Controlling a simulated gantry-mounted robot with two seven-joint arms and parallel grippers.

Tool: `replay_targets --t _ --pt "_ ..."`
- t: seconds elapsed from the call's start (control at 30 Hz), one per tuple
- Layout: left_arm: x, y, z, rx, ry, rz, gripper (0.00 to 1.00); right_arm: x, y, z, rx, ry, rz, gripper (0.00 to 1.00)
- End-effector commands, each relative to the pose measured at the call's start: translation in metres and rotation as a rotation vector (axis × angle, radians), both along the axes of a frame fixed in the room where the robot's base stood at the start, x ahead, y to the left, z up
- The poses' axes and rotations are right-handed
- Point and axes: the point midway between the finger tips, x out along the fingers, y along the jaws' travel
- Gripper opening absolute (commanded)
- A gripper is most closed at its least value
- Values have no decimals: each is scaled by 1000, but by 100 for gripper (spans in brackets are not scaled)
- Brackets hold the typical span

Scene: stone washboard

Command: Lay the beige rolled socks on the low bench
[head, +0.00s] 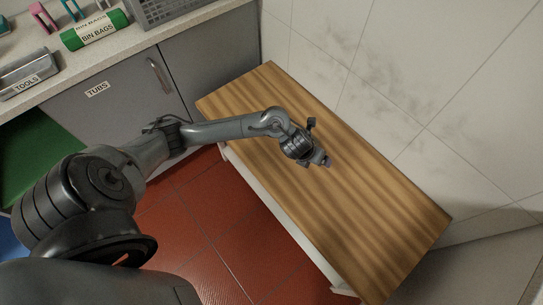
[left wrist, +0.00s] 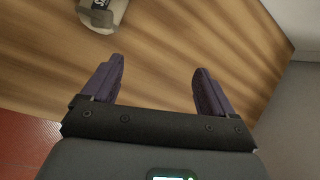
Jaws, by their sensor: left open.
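The low bench (head: 375,220) has a striped wooden top, and it also shows in the left wrist view (left wrist: 160,55). A beige roll with a partly cut-off dark label, which looks like the rolled socks (left wrist: 103,14), is at the top edge of the left wrist view against the bench top. I cannot clearly make it out in the head view, where my arm's end covers that area. My left gripper (head: 316,143) is over the middle of the bench. In the left wrist view its fingers (left wrist: 158,88) are wide apart with nothing between them, and the roll lies beyond the fingertips. My right gripper is not in view.
A counter (head: 125,50) at the upper left carries a tools tray (head: 28,75), a green roll of bin bags (head: 95,30) and a grey crate. Grey cabinet doors, one labelled TUBS, are below. A tiled wall runs behind the bench. The bench's right end is clear.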

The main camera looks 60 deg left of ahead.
Motion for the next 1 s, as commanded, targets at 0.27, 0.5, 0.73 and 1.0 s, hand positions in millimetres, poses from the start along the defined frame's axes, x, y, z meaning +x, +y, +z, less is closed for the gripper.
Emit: replay_targets --t 0.27,0.5,0.73,1.0 --pt "-85 -100 13 -603 -9 914 87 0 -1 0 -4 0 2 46" --pt "-174 -81 31 -917 103 1799 87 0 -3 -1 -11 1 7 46" --pt "-225 -64 38 -994 152 2254 87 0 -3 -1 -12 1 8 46" --pt "-233 -61 39 -1002 157 2324 87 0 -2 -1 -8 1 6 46"
